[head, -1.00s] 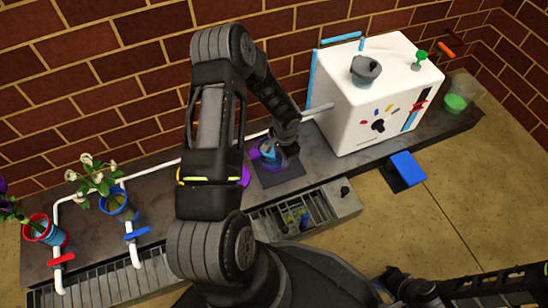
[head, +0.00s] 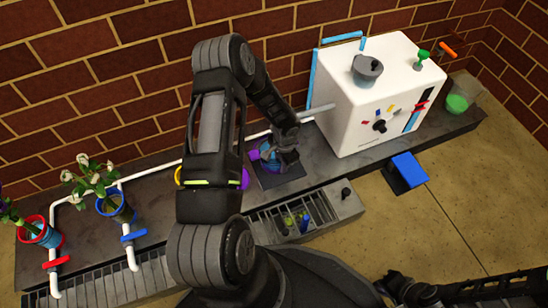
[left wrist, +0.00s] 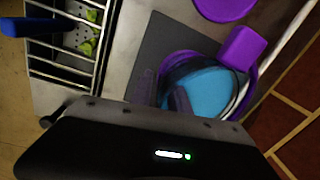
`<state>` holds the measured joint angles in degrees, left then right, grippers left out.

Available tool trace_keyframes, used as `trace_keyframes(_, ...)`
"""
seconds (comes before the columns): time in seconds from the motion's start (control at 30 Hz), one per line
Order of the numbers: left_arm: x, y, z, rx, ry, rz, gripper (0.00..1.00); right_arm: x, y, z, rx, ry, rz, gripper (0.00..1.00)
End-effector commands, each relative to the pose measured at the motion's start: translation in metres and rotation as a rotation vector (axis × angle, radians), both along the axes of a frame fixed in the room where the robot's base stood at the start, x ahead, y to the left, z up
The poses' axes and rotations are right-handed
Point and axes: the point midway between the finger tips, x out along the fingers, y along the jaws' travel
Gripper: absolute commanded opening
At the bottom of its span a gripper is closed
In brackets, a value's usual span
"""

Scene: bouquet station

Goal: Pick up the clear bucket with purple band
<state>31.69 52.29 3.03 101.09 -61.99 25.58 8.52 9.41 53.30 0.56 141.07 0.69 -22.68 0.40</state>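The clear bucket with a purple band (head: 256,156) stands on a dark square mat (head: 284,181) on the counter, with blue inside it. In the left wrist view the bucket (left wrist: 249,92) is open toward the camera, with a purple block-shaped part beside its rim. My left gripper (head: 285,150) is at the bucket's right side in the head view and partly covers it. In the left wrist view a dark finger overlaps the rim; whether the fingers grip the wall is unclear. My right gripper (head: 398,288) is low at the right, away from the bucket, its fingers unclear.
A white machine (head: 350,110) with a spout stands right of the bucket. A grated tray (head: 300,215) lies in front. Flower pots, red (head: 38,233) and blue (head: 115,207), stand at left beside white pipes. A blue pedal (head: 408,168) and a green-filled clear container (head: 461,95) are at right.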

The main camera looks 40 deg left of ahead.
Motion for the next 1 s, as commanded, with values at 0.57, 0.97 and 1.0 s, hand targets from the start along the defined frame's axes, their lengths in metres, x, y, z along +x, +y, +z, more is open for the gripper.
trace_keyframes(0.57, -0.0001, -0.0002, 0.0, 0.0, 0.0, 0.0, 0.0, -0.0001, 0.0001, -0.0001, 0.0, 0.0, 0.0, 0.0)
trace_keyframes(0.97, -0.0001, -0.0005, -0.0001, -0.001, 0.0, 0.0, 0.0, -0.0001, 0.0001, -0.0001, 0.0, 0.0, 0.0, 0.0)
trace_keyframes(1.0, -0.0001, -0.0005, -0.0001, -0.001, 0.0, 0.0, 0.0, -0.0001, 0.0001, -0.0001, 0.0, 0.0, 0.0, 0.0)
